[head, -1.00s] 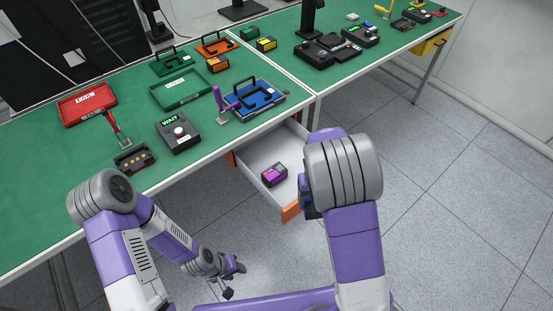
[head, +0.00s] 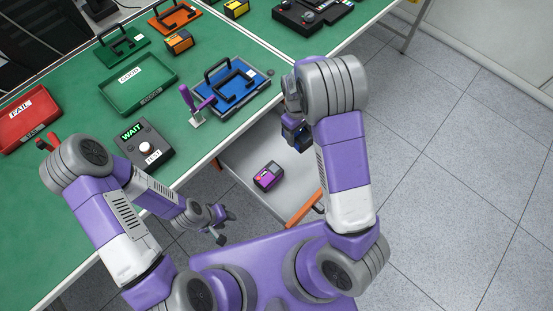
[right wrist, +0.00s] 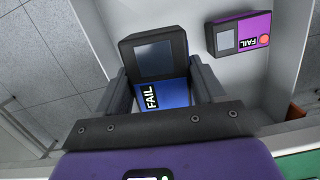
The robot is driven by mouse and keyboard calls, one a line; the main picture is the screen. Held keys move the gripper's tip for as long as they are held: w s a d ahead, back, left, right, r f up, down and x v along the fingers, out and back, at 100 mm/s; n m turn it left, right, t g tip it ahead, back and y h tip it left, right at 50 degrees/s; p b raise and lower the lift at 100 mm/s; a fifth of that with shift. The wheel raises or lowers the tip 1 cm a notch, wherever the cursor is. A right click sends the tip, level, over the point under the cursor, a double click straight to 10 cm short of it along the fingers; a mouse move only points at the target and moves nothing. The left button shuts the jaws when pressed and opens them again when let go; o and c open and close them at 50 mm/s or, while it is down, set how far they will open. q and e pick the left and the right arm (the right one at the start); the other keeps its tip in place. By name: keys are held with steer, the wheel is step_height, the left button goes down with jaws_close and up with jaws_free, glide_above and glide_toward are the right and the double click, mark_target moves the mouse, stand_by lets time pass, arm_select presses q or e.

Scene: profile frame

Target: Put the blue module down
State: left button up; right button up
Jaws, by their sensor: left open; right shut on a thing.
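The blue module (right wrist: 176,94) has a dark screen and a FAIL label, and sits between my right gripper's fingers in the right wrist view. In the head view it shows as a small dark-blue piece (head: 301,142), partly hidden by my right arm. My right gripper (head: 294,124) is shut on it, over the right side of the open drawer (head: 240,160). Whether the module touches the drawer floor I cannot tell. A purple module (head: 268,176) with a FAIL label lies in the drawer, apart from the blue one. My left gripper (head: 222,224) is open and empty, left of the drawer.
The green table (head: 80,185) above the drawer holds a test box (head: 146,145) showing WAIT, a blue tray (head: 232,103), a green tray (head: 140,98) and a red FAIL tray (head: 28,130). Drawer floor around the purple module is bare.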

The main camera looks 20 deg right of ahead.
steer(key=shift+n, duration=0.6)
steer(key=f, duration=0.2)
steer(key=f+b, duration=0.1)
steer(key=f, duration=0.1)
steer(key=w+d+f, duration=0.1)
steer(key=f, duration=0.2)
steer(key=shift+a+f+b, duration=0.1)
steer(key=shift+f+b, duration=0.55)
steer(key=shift+f, duration=1.55)
steer(key=shift+f, duration=0.1)
steer(key=o, duration=1.2)
steer(key=r, duration=0.4)
steer(key=w+r+p, duration=0.1)
steer(key=r, duration=0.3)
steer(key=a+r+p, duration=0.1)
steer(key=r, duration=0.3)
steer(key=shift+w+r, duration=0.1)
steer(key=shift+w, duration=0.2)
